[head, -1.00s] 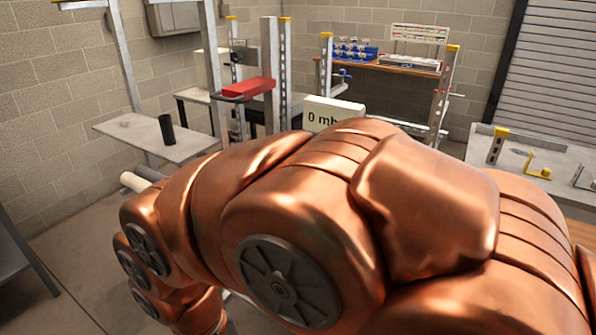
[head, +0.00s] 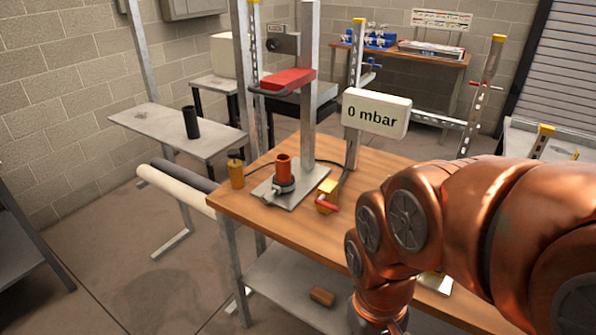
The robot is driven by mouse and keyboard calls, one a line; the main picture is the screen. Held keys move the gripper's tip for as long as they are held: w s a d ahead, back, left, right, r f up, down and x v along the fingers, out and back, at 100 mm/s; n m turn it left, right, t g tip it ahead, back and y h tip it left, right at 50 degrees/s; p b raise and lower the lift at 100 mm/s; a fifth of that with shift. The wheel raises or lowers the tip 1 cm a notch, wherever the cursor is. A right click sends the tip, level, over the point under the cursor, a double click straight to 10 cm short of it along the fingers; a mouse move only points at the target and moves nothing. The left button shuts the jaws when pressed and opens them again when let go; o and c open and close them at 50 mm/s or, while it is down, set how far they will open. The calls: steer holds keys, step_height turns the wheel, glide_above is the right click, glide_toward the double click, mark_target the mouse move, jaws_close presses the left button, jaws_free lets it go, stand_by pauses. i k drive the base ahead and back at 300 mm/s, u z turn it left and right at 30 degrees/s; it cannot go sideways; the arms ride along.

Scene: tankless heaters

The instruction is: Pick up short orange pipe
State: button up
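A short orange pipe (head: 284,167) stands upright on the wooden workbench. Its lower end sits in a dark ring-shaped fitting (head: 283,186) on a grey metal plate (head: 302,195). My copper-coloured arm comes in from the right and bends down at the bench's front edge, to the right of the pipe and apart from it. My gripper is not visible; the arm's lower end runs out at the bottom edge of the picture.
A yellow-brown cylinder (head: 236,173) and a red-handled yellow valve (head: 327,198) flank the plate. A "0 mbar" display (head: 376,113) stands behind. A small brown block (head: 322,296) lies on the lower shelf.

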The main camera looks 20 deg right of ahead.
mark_target(282, 160)
steer(key=u, duration=2.2)
steer(key=i, duration=1.9)
steer(key=z, duration=3.05)
steer(key=i, duration=0.5)
